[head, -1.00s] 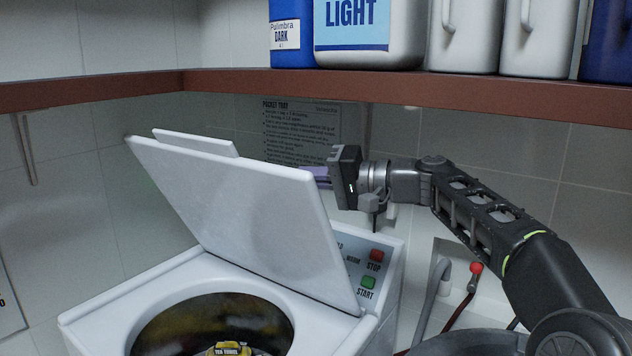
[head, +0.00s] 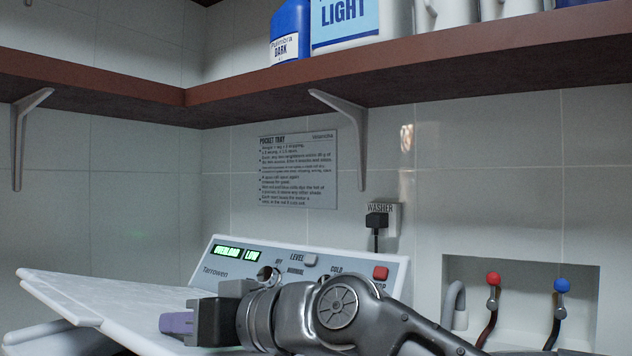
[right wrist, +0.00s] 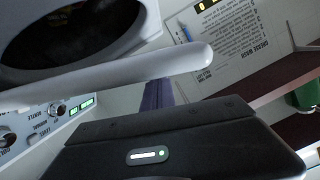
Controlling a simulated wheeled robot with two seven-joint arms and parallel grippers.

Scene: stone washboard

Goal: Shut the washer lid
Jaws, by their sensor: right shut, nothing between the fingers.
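The white washer lid (head: 110,296) slants low over the washer at the lower left of the head view. Its raised edge points left, with a gap above the washer's white body (head: 38,338). In the right wrist view, the lid's rounded edge (right wrist: 130,76) lies in front of the dark tub opening (right wrist: 65,30), so the lid is partly open. My right gripper (head: 176,323), with purple fingers, is shut and empty. It appears over the lid in the head view; I cannot tell whether it touches. The fingers (right wrist: 157,95) also show in the wrist view. My left gripper is out of view.
The control panel (head: 225,268) with lit displays stands behind the lid. A brown shelf (head: 420,62) with detergent bottles (head: 345,25) runs above. Red and blue taps (head: 493,279) sit in a wall recess at right.

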